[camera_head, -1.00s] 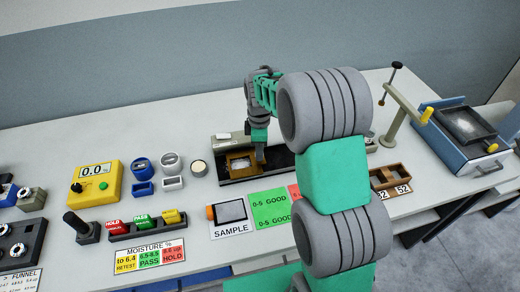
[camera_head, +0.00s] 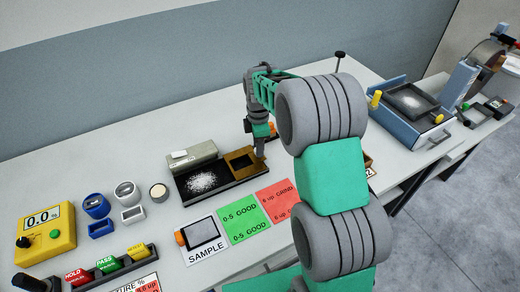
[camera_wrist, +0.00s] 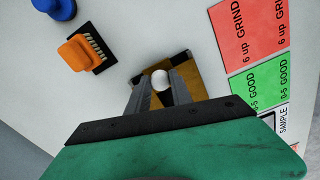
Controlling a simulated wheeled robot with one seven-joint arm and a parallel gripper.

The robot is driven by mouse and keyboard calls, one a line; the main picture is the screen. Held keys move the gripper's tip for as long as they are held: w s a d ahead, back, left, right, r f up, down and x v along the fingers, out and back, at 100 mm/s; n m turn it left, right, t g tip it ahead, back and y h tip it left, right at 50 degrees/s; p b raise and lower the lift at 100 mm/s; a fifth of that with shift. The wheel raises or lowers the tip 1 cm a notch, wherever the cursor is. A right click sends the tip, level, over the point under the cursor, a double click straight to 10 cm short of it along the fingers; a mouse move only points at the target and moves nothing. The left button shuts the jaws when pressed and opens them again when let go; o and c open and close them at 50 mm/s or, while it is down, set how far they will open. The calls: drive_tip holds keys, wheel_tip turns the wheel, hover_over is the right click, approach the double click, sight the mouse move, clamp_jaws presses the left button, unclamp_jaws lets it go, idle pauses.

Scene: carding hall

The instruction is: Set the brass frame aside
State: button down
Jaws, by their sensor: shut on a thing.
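The brass frame (camera_head: 240,153), square with a dark opening, is at the right end of the black tray (camera_head: 225,187). My gripper (camera_head: 262,153) is at its right side. In the wrist view my fingers (camera_wrist: 158,90) are closed about a white round knob (camera_wrist: 161,79) at the brass frame (camera_wrist: 184,72). I cannot tell whether the frame touches the tray or hangs just above it. A patch of white powder (camera_head: 202,181) lies bare on the tray, left of the frame.
A grey-green block (camera_head: 192,155) lies behind the tray. The sample card (camera_head: 203,237) and the green (camera_head: 245,218) and red (camera_head: 278,200) cards lie in front. An orange-handled brush (camera_wrist: 80,52) lies beyond the frame. White bench is bare behind the tray.

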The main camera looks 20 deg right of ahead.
drive_tip(key=shift+d, duration=0.1)
drive_tip(key=c, duration=1.1)
unclamp_jaws()
drive_tip(key=shift+d, duration=0.1)
drive_tip(key=shift+c, duration=0.2)
drive_tip(key=shift+w+r, duration=0.1)
wheel_tip(320, 180, up, 8)
drive_tip(key=shift+f+b, duration=0.2)
drive_tip(key=shift+b, duration=0.5)
